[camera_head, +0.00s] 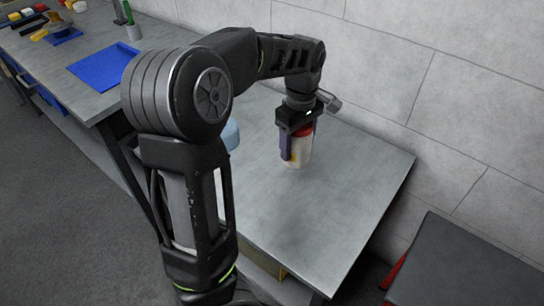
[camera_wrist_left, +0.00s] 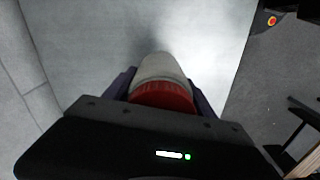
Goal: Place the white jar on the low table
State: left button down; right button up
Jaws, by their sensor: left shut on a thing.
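The white jar (camera_head: 299,154) has a red lid and hangs upright between the fingers of my left gripper (camera_head: 293,148), at the low table. The low table (camera_head: 345,200) has a bare grey metal top. In the left wrist view, the jar (camera_wrist_left: 160,66) shows its red lid nearest the camera, with the dark fingers closed on both sides. The table top (camera_wrist_left: 90,50) spreads below it. I cannot tell whether the jar's base touches the table. My right gripper is not in view.
A pale blue round object (camera_head: 231,135) stands on the low table, partly hidden by my left arm. A longer bench with a blue mat (camera_head: 103,67) is at the left. A wall runs behind. A dark box (camera_head: 470,262) stands at the right. The table's front is clear.

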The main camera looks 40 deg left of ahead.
pick_arm(q)
send_over(294, 183)
notch_tip(294, 183, down, 6)
jog(key=shift+f+b, duration=0.1)
jog(key=shift+b, duration=0.25)
jog(key=shift+f, duration=1.85)
jog(key=shift+b, duration=0.3)
jog(key=shift+f, duration=0.2)
jog(key=shift+c, duration=1.5)
grip_release()
jog(key=shift+r, duration=0.15)
